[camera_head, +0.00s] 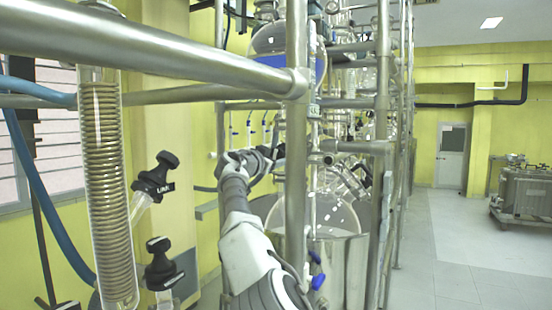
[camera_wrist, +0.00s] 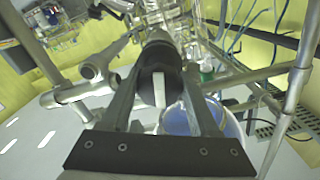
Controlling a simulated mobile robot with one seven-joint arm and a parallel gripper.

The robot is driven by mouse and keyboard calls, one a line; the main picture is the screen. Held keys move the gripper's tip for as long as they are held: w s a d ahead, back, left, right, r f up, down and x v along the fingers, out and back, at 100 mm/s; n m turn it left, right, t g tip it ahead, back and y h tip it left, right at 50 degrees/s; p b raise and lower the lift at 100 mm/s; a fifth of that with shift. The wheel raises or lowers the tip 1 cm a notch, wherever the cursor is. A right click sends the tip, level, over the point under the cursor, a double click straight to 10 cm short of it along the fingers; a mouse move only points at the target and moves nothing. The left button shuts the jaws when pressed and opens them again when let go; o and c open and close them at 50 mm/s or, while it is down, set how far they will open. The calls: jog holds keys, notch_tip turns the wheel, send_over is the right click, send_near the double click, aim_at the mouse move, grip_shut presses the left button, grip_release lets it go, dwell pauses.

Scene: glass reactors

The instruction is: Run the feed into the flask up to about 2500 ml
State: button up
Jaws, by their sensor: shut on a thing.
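In the wrist view my gripper (camera_wrist: 163,76) has its two fingers closed on a black valve knob (camera_wrist: 158,60) with a white stripe. In the head view my arm reaches up to the pipe frame, and the gripper end is partly hidden behind a steel post. A large round glass flask (camera_head: 335,212) sits low behind the post, inside a metal jacket (camera_head: 340,262). Its liquid level and any scale cannot be read. A glass vessel with blue in it (camera_head: 282,68) hangs higher up. A round vessel with a bluish inside (camera_wrist: 178,120) shows below the fingers in the wrist view.
Steel pipes (camera_head: 170,50) cross in front at the upper left. A glass coil condenser (camera_head: 106,190) and black-knobbed valves (camera_head: 155,175) stand at the left. The floor (camera_head: 460,245) at the right is open, with a metal tank (camera_head: 525,195) beyond.

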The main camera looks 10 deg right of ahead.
jog(key=shift+f, duration=0.1)
dwell(0.3)
jog(key=o, duration=1.4)
jog(key=shift+b+v, duration=6.15)
jog(key=shift+v, duration=2.6)
